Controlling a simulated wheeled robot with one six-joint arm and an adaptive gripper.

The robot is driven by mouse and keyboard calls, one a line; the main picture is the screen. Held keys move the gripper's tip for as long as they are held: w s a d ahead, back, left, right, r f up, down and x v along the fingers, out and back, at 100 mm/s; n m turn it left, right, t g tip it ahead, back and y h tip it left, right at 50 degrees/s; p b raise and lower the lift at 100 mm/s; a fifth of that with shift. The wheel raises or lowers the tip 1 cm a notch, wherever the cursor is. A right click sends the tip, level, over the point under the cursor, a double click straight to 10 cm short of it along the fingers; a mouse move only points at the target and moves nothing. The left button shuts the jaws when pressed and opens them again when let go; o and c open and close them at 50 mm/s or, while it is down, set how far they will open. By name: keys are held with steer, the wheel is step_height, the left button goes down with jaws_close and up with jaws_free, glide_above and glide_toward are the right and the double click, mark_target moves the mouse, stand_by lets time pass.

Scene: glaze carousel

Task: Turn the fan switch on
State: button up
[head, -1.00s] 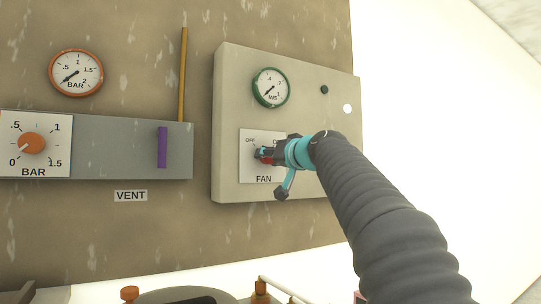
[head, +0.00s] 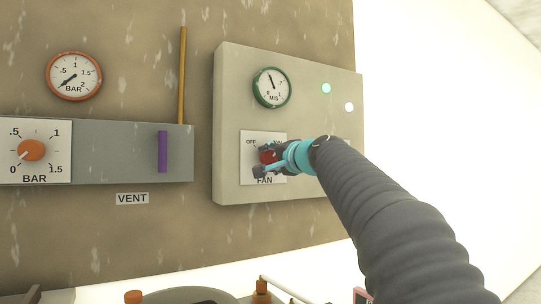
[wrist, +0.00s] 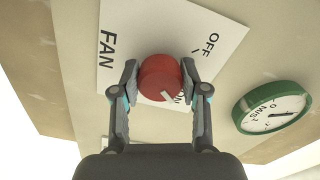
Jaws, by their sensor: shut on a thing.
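The fan switch is a red round knob (wrist: 160,78) on a white plate (wrist: 120,30) marked OFF and FAN. In the wrist view its pale pointer mark lies toward the partly covered ON label. My gripper (wrist: 158,80) is shut on the knob, one finger on each side. In the head view the fan switch (head: 267,156) is partly hidden by my gripper (head: 262,162). Above it, the green-rimmed gauge (head: 272,88) marked M/S has its needle pointing up and slightly left. A small lamp (head: 326,88) on the panel glows green.
The beige panel (head: 230,120) is on the wall. To its left are a grey box with a purple lever (head: 162,152), an orange BAR knob (head: 31,150), an orange-rimmed gauge (head: 74,76) and a yellow rod (head: 182,75).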

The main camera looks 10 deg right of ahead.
steer(key=shift+r+m, duration=0.15)
steer(key=shift+m, duration=0.55)
steer(key=o, duration=1.1)
steer(key=shift+a, duration=0.1)
steer(key=shift+o, duration=0.2)
steer(key=shift+s, duration=0.1)
steer(key=v, duration=1.2)
